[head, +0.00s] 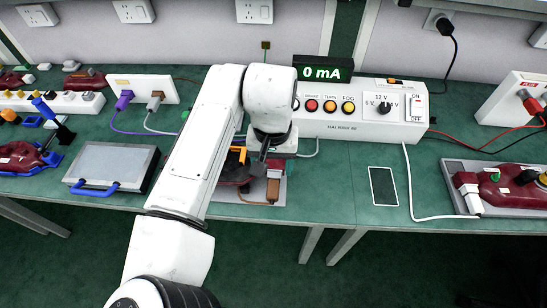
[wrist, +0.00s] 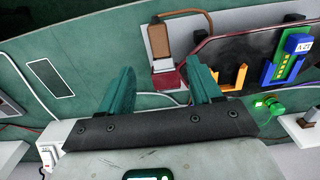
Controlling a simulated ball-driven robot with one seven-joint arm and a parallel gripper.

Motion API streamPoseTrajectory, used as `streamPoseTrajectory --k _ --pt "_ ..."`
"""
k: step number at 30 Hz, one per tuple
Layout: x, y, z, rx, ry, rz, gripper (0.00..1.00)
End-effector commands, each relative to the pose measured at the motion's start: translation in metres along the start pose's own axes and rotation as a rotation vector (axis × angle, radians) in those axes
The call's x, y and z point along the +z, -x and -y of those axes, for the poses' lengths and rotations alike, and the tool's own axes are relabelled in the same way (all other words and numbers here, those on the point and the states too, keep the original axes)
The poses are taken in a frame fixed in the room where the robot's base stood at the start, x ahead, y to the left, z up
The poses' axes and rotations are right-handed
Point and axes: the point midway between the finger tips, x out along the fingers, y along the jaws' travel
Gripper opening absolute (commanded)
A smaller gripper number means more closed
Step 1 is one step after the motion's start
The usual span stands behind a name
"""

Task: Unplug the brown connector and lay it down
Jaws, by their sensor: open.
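The brown connector (wrist: 172,36) shows at the upper middle of the wrist view, with its brown cable leaving from the top. Its lower end meets a dark red part of the lamp unit (wrist: 168,79), with a pale band between them. The connector and red part appear between and beyond the fingertips; the height gap cannot be told.
Beside the connector are an orange clip (wrist: 231,78) and a blue block with a green board (wrist: 288,60). The white tester box (head: 350,118) stands behind. A dark flat panel (head: 383,186) lies to the right, with bare green bench around it.

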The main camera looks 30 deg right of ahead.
Motion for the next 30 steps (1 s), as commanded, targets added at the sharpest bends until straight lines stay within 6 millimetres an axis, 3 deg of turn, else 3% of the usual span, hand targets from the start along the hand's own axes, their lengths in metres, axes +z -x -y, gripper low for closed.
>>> streamPoseTrajectory --k 15,21,30 --pt "-0.001 -0.081 -0.001 0.001 -0.001 -0.001 0.64" --pt "-0.001 -0.096 -0.001 0.001 -0.001 -0.003 0.64" --pt "-0.001 -0.098 -0.001 0.001 -0.001 -0.003 0.64"
